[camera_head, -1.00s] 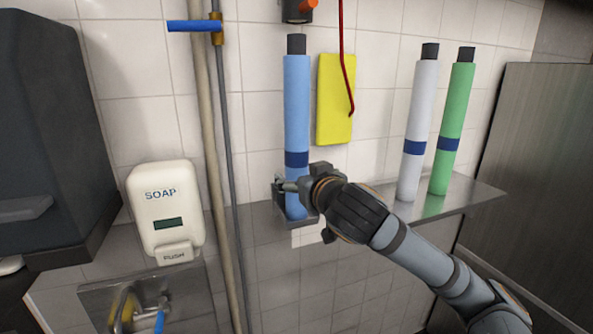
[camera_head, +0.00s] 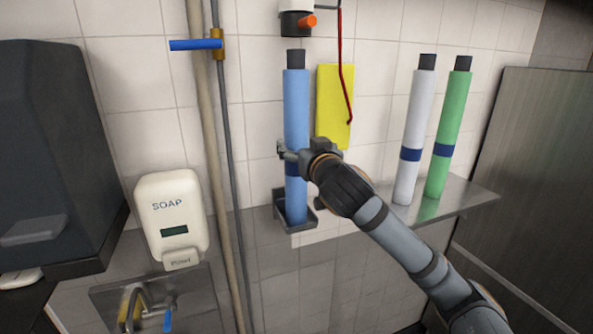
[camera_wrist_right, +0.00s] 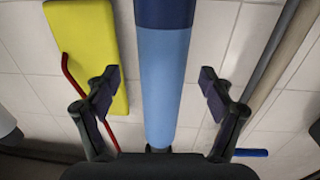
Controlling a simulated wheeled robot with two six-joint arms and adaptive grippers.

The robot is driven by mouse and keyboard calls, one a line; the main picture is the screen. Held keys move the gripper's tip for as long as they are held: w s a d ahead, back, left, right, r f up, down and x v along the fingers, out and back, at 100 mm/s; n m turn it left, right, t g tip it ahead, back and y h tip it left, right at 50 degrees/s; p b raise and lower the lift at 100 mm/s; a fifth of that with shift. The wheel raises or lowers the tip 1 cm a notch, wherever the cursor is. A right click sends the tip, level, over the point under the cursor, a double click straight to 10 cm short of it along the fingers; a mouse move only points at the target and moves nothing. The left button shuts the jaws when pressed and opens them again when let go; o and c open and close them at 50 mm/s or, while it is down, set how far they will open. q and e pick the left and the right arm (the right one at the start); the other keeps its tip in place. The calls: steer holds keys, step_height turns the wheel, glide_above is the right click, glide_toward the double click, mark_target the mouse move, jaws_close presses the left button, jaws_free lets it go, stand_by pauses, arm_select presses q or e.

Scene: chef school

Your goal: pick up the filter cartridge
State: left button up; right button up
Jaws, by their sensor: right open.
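A tall blue cartridge (camera_head: 296,105) with a dark cap and a dark blue band stands upright in a small grey holder (camera_head: 308,224) on the wall. My right gripper (camera_head: 291,155) is at the cartridge's lower half, around the dark band, and partly hides it. In the right wrist view the blue cartridge (camera_wrist_right: 166,85) passes between the two open fingers (camera_wrist_right: 160,92), with a gap on each side. A white cartridge (camera_head: 415,120) and a green cartridge (camera_head: 452,115) stand to the right on a metal shelf. My left gripper is not in view.
A filter head with an orange knob (camera_head: 308,21) hangs above the blue cartridge. A yellow panel (camera_head: 333,85) and a red tube (camera_head: 342,70) are behind. Pipes (camera_head: 205,130) and a soap dispenser (camera_head: 170,215) stand left, above a sink. The shelf (camera_head: 470,196) extends right.

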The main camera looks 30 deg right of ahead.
mark_target(300, 144)
steer(key=p+x, duration=0.2)
steer(key=x, duration=0.2)
steer(key=shift+w+a+p, duration=0.1)
steer(key=shift+a+p, duration=0.05)
steer(key=shift+p, duration=0.2)
steer(key=shift+w+f, duration=0.25)
steer(key=shift+w, duration=0.05)
steer(key=shift+s, duration=0.2)
steer(key=c, duration=0.4)
jaws_close()
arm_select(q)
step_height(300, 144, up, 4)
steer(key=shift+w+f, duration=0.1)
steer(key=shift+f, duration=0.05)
arm_select(e)
steer(key=shift+w+r, duration=0.1)
steer(key=shift+r, duration=0.05)
